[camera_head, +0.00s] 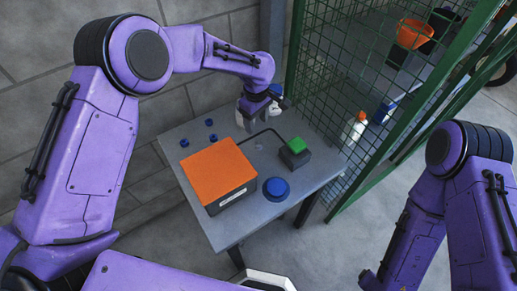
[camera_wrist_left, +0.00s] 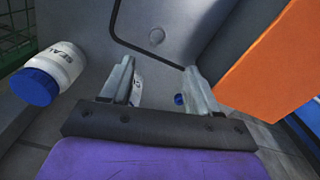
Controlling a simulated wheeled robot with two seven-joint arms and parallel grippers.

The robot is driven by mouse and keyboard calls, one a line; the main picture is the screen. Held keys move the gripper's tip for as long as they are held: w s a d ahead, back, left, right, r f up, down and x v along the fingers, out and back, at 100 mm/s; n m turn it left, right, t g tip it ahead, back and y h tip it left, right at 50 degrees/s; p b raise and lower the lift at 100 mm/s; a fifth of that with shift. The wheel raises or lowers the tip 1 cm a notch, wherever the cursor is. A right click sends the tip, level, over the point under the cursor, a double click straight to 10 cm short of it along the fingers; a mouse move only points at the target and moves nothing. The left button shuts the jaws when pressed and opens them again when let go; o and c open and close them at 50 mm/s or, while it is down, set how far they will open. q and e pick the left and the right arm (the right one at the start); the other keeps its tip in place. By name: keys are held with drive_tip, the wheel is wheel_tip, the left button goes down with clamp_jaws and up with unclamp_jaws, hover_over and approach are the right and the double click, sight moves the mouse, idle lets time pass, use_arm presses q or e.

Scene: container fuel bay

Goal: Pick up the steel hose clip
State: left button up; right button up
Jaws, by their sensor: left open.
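A small, faint grey round shape (camera_head: 258,146) lies on the grey table (camera_head: 310,177), inside the bend of a thin black line. It may be the steel hose clip, but it is too small to be sure. In the left wrist view the round shape (camera_wrist_left: 157,36) lies flat beyond my fingertips. My left gripper (camera_head: 257,110) is above the back of the table, and in the left wrist view its two fingers (camera_wrist_left: 162,68) stand apart with no clip between them. My right arm shows at the right, but its gripper is out of view.
An orange-topped box (camera_head: 218,172), a green-topped block (camera_head: 295,152) and a blue disc (camera_head: 276,188) stand on the table. Several small blue pieces (camera_head: 209,122) lie at the back left. A white bottle with a blue cap (camera_wrist_left: 55,72) is beside my left gripper. A green mesh fence (camera_head: 345,85) borders the right.

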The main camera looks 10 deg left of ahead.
use_arm(q)
drive_tip(key=f, duration=0.2)
drive_tip(key=p, duration=0.1)
hover_over(258, 144)
wheel_tip(258, 144, down, 4)
drive_tip(key=shift+s+a+f, duration=0.1)
drive_tip(key=shift+s, duration=0.05)
drive_tip(key=f+p, duration=0.2)
drive_tip(key=f, duration=0.3)
drive_tip(key=shift+w+f, duration=0.1)
drive_tip(key=shift+w, duration=0.1)
drive_tip(key=c, duration=1.1)
use_arm(e)
drive_tip(key=shift+w+r, duration=0.1)
drive_tip(key=shift+r, duration=0.85)
